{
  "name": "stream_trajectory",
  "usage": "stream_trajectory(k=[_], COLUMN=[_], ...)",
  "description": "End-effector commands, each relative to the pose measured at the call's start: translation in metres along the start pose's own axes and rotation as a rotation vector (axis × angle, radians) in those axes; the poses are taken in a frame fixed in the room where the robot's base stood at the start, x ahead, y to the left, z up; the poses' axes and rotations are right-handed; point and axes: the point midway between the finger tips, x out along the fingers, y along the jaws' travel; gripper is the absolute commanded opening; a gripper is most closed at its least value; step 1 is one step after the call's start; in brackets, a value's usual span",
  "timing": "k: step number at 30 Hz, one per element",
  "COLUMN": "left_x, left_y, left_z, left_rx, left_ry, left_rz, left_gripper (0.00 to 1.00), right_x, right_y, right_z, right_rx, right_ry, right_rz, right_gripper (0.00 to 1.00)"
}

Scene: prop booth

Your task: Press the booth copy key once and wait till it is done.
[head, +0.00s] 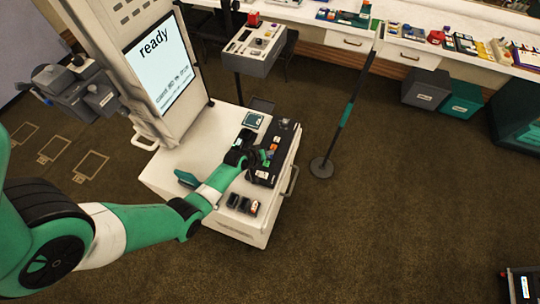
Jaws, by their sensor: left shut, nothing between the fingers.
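The booth's screen (160,62) stands on a tall pale column and reads "ready", with smaller text too small to make out. Below it is a pale cabinet (165,165) with a dark key panel (287,135) on its top. The panel carries small coloured keys (272,147), among them orange and green ones; their labels are too small to read, so I cannot tell which is the copy key. My left gripper (262,157) is shut and empty over the panel's left edge, close to these keys. I cannot tell whether it touches one. My right gripper is out of view.
Small dark blocks (242,204) sit at the cabinet's front, and a teal-edged card (252,120) lies behind my gripper. A grey control box (255,48) stands behind. A post with a round base (321,168) stands to the right.

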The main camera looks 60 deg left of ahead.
Motion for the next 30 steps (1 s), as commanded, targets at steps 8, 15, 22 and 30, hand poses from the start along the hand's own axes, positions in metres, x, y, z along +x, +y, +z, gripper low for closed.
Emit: stream_trajectory(k=[8, 15, 22, 30], left_x=[0.0007, 0.0021, 0.0042, 0.0064], left_y=[-0.0003, -0.0014, -0.0029, -0.0046], left_z=[0.0003, 0.0014, 0.0029, 0.0046], left_rx=[0.0, 0.0, 0.0, 0.0], left_ry=[0.0, 0.0, 0.0, 0.0], left_rz=[0.0, 0.0, 0.0, 0.0], left_gripper=[0.0, 0.0, 0.0, 0.0], right_x=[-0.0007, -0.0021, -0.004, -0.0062], right_y=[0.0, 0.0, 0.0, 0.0], right_z=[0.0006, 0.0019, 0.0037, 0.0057], right_rx=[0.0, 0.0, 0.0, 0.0], right_ry=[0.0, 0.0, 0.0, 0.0], right_rz=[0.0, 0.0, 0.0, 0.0], right_gripper=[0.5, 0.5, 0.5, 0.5])
